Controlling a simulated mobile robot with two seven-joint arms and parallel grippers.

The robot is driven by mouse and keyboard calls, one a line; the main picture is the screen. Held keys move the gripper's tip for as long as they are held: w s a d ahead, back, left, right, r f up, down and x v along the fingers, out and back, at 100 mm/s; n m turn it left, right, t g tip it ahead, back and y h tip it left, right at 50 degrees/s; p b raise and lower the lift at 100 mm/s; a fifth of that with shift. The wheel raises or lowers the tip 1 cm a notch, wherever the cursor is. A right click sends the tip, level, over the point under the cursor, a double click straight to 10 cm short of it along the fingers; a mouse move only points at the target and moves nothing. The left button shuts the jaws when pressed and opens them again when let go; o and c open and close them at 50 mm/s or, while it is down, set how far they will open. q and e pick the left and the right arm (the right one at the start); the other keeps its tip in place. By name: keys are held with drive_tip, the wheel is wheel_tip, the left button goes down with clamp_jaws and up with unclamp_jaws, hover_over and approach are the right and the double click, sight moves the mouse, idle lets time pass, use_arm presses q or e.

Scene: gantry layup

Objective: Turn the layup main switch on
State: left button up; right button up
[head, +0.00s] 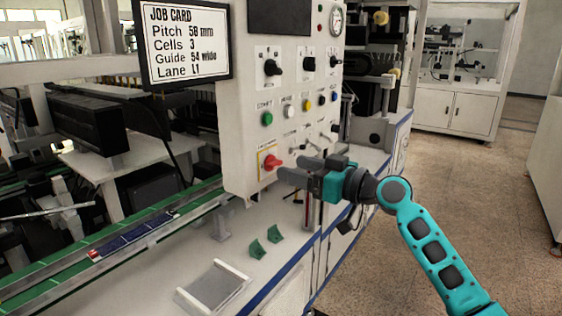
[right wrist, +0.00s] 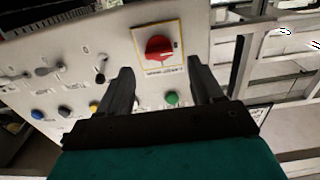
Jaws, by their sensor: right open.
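The main switch (head: 272,162) is a red rotary knob on a yellow-edged plate, low on the front of the pale control panel (head: 238,130). It also shows in the right wrist view (right wrist: 158,48), ahead of the fingers and roughly centred between them. My right gripper (head: 292,169) is open and empty, just right of the knob in the head view. In the right wrist view its two fingers (right wrist: 159,70) point toward the plate, and the knob appears beyond their tips, not gripped. The exact gap is hard to tell. My left gripper is not in view.
A green button (head: 267,118), a white button (head: 289,111) and black selector knobs (head: 272,68) sit above the switch. A job card (head: 186,42) hangs at upper left. Green brackets (head: 257,249) and a grey tray (head: 212,288) lie on the bench below. Open floor lies right.

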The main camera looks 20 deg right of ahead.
sight(278, 164)
drive_tip(key=shift+x, duration=2.3)
drive_tip(key=c, duration=1.1)
